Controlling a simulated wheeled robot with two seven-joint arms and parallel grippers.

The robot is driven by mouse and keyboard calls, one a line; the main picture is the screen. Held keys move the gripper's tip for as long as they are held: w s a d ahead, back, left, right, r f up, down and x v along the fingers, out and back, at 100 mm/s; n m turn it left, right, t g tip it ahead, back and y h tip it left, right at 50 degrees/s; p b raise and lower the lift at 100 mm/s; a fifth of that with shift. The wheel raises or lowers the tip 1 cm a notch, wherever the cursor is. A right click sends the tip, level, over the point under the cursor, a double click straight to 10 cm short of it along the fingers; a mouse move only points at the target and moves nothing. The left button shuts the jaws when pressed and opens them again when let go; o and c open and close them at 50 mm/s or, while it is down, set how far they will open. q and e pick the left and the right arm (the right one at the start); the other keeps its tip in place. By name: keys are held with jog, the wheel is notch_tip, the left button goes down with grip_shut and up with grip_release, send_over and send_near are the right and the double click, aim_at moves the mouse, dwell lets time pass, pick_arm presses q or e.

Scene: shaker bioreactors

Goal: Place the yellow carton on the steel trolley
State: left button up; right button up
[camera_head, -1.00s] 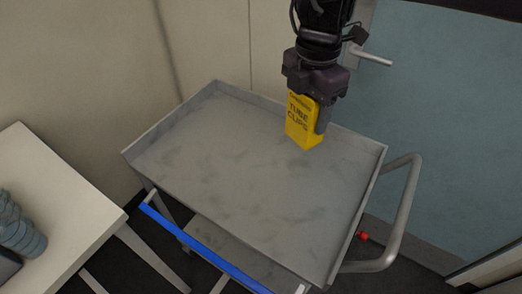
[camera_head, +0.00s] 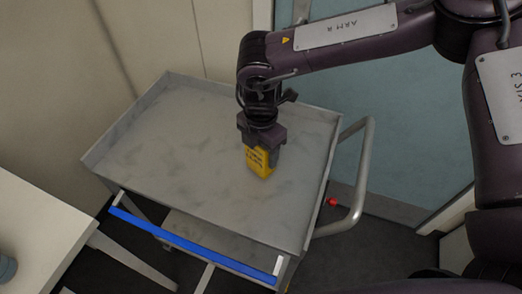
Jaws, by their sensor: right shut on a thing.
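The yellow carton (camera_head: 261,163) is in my right gripper (camera_head: 262,147), which is shut on it from above. Dark lettering shows on its near face, and its top is hidden by the gripper. The carton is over the right-hand middle of the steel trolley's (camera_head: 190,175) top tray. I cannot tell whether its bottom touches the tray or hangs slightly above it. The tray is grey with a low raised rim. My left gripper is not in view.
The trolley's top is otherwise bare, with free room left of the carton. A blue bar (camera_head: 185,244) runs along its front, and a tubular handle (camera_head: 357,185) is on its right. A pale table (camera_head: 42,232) stands at lower left. A teal door is behind.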

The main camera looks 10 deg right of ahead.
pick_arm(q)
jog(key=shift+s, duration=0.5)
pick_arm(e)
jog(key=shift+f, duration=0.45)
jog(key=shift+f, duration=0.1)
jog(key=o, duration=1.1)
jog(key=shift+c, duration=0.2)
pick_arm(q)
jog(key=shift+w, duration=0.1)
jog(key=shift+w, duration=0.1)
pick_arm(e)
jog(key=shift+r, duration=0.3)
notch_tip(320, 180, up, 12)
jog(key=shift+f+b, duration=0.15)
jog(key=shift+b, duration=0.5)
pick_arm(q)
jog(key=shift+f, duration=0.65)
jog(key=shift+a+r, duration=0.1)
